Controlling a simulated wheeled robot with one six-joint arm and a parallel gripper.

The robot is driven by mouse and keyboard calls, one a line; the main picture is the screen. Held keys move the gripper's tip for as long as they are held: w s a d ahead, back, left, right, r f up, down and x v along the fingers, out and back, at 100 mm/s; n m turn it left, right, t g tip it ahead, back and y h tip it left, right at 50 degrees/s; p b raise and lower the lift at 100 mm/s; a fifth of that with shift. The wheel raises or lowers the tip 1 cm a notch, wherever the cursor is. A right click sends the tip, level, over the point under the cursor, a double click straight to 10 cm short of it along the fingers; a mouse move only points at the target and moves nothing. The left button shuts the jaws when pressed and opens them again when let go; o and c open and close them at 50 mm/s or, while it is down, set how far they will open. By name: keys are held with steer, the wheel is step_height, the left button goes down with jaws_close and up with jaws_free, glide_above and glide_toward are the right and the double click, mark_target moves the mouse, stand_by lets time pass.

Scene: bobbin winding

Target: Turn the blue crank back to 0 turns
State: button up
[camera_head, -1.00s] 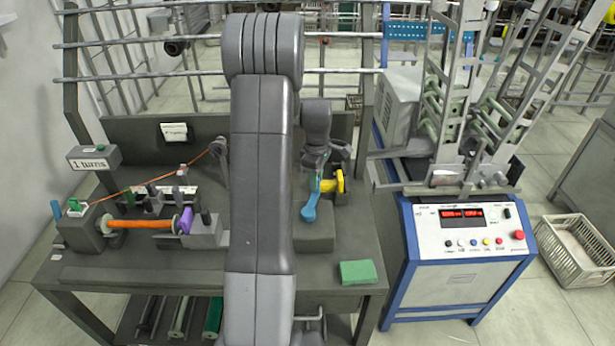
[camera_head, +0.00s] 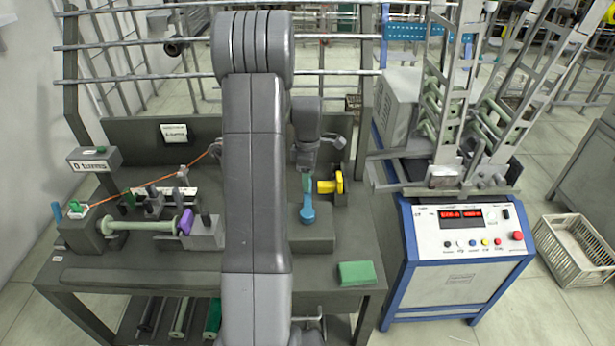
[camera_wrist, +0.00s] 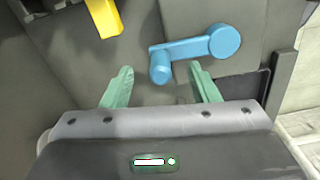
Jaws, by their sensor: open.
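The blue crank (camera_head: 308,200) is on the grey block on the bench, right of my arm in the head view. In the wrist view its arm (camera_wrist: 190,48) runs from a round hub at right to a knob (camera_wrist: 159,73) at left. My gripper (camera_wrist: 158,86) is open, with its green fingers apart on either side of the knob. I cannot tell whether a finger touches it. The counter sign (camera_head: 93,166) at left reads "0 turns". The bobbin (camera_head: 140,224) below it shows a bare pale green core.
A yellow handle (camera_head: 330,186) sits just beside the crank, also at the top left of the wrist view (camera_wrist: 104,17). A green block (camera_head: 356,273) lies at the bench's front right. A blue-framed control console (camera_head: 468,225) stands to the right.

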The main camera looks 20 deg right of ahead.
step_height(320, 180, up, 7)
steer(key=p, duration=0.4)
steer(key=shift+f, duration=0.15)
steer(key=shift+f, duration=0.15)
step_height(320, 180, down, 8)
steer(key=b, duration=0.6)
steer(key=shift+f, duration=0.25)
steer(key=shift+d+r+m+p, duration=0.3)
steer(key=shift+r+m, duration=0.05)
steer(key=shift+m, duration=0.05)
steer(key=shift+s+d+m, duration=0.2)
steer(key=shift+d+m, duration=0.1)
steer(key=shift+m, duration=0.2)
